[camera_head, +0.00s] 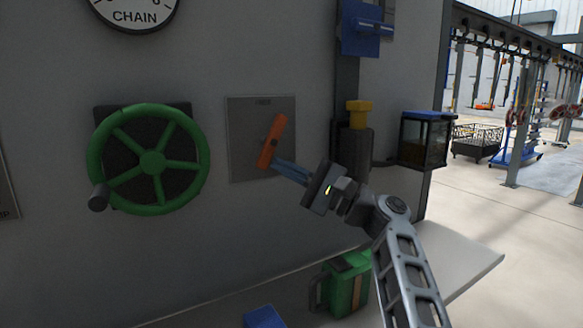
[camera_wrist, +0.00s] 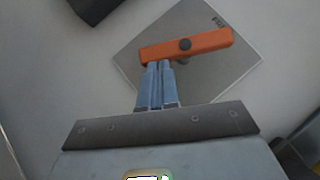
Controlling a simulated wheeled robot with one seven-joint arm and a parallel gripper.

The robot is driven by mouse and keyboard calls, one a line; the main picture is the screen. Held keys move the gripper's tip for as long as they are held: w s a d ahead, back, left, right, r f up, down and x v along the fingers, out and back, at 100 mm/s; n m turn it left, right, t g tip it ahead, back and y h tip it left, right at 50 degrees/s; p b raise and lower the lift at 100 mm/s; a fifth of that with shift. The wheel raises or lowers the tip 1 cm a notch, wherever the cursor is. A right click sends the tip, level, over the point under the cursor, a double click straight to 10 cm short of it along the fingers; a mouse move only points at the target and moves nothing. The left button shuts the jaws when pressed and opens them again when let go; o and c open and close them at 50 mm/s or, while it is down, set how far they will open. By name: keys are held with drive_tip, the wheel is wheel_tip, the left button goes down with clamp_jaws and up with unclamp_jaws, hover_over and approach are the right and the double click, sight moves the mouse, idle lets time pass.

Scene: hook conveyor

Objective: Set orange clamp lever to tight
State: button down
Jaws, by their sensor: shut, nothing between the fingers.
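The orange clamp lever (camera_head: 272,142) sits on a grey square plate (camera_head: 242,158) on the wall. It is tilted off upright, its top leaning to the right in the head view. In the wrist view, the lever (camera_wrist: 210,42) lies across the picture with a dark round pivot near its middle. My gripper (camera_head: 278,166) has its blue fingers together with nothing between them. The fingertips are at the lever's lower end; in the wrist view the fingers (camera_wrist: 158,66) reach its left end. I cannot tell whether they touch it.
A green handwheel (camera_head: 152,162) is on the wall to the left, below a gauge (camera_head: 135,12). A yellow-topped post (camera_head: 358,112) and a dark glass-fronted box (camera_head: 426,140) are to the right. A green can (camera_head: 348,285) and a blue object (camera_head: 264,317) are below.

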sight(262, 164)
drive_tip(key=m+t, duration=0.2)
drive_tip(key=s+a+m+t+b, duration=0.1)
drive_tip(key=m+t, duration=0.1)
drive_tip(key=m, duration=0.1)
drive_tip(key=a+m+t+b, duration=0.1)
drive_tip(key=m+t, duration=0.1)
drive_tip(key=m, duration=0.1)
drive_tip(key=shift+s+a+f+y, duration=0.15)
drive_tip(key=shift+s+f+y, duration=0.15)
drive_tip(key=shift+y, duration=0.1)
drive_tip(key=m+t, duration=0.1)
drive_tip(key=m+t+h+b, duration=0.1)
drive_tip(key=m+t, duration=0.1)
drive_tip(key=a+m+t+b, duration=0.1)
drive_tip(key=m, duration=0.1)
drive_tip(key=shift+s+r+t+h, duration=0.15)
drive_tip(key=shift+s+t+h, duration=0.15)
drive_tip(key=shift+h, duration=0.1)
drive_tip(key=m+t+h, duration=0.1)
drive_tip(key=m, duration=0.1)
drive_tip(key=m+t+h+b, duration=0.1)
drive_tip(key=m, duration=0.1)
drive_tip(key=r+m+t+h+b, duration=0.1)
drive_tip(key=m+t, duration=0.1)
drive_tip(key=shift+s+a+h, duration=0.3)
drive_tip(key=shift+a, duration=0.1)
drive_tip(key=shift+s+a+r, duration=0.1)
drive_tip(key=shift+a+r, duration=0.05)
